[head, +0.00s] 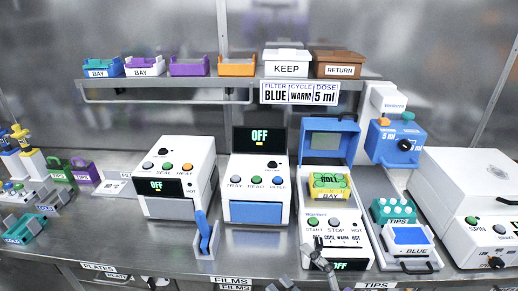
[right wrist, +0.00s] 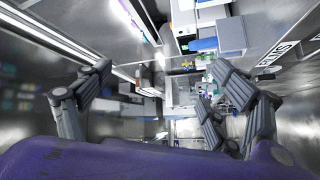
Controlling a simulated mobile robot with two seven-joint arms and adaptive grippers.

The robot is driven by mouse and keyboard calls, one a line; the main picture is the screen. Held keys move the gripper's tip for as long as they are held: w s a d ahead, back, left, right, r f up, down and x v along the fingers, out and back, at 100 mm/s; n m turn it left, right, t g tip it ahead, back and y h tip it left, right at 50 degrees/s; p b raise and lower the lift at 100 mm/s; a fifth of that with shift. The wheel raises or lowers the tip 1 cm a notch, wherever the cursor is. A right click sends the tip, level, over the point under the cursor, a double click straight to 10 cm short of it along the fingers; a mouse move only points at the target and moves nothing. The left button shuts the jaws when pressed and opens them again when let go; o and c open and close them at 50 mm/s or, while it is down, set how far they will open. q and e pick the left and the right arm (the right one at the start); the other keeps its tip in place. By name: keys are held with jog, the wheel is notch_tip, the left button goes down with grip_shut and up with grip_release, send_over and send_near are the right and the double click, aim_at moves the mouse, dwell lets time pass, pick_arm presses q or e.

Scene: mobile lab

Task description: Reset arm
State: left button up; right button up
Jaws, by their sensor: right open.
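My right gripper (head: 303,272) shows only in part at the bottom edge of the head view, in front of the bench. Its grey fingers stand apart below the white machine with the START and STOP buttons (head: 334,232). In the right wrist view my right gripper (right wrist: 162,100) is open, with its fingers spread to the left and right and nothing between them. My left gripper is not in view.
The metal bench (head: 120,232) carries several white machines, with a blue lever (head: 204,235) near its front. A shelf (head: 190,80) above holds small trays, a KEEP box (head: 286,66) and a RETURN box (head: 338,68). A TIPS rack (head: 394,211) stands at right.

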jog(key=s+d+f+m+h+p, duration=0.1)
jog(key=s+d+f+m+h, duration=0.3)
jog(key=d+f+m+h, duration=0.25)
jog(key=s+d+f+m+h, duration=0.4)
jog(key=f+m+h, duration=0.1)
jog(key=f+m, duration=0.35)
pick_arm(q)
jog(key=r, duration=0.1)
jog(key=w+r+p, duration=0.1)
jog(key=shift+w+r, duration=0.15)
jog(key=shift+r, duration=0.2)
pick_arm(e)
jog(key=s+d+f+m+g+h, duration=0.1)
jog(key=s+f+m+g, duration=0.4)
jog(key=s+f, duration=0.6)
jog(key=s+g, duration=0.1)
jog(key=s, duration=0.2)
jog(key=shift+s+d+f+m+h, duration=0.25)
jog(key=shift+s+f+m+h, duration=0.1)
jog(key=shift+s+m, duration=0.05)
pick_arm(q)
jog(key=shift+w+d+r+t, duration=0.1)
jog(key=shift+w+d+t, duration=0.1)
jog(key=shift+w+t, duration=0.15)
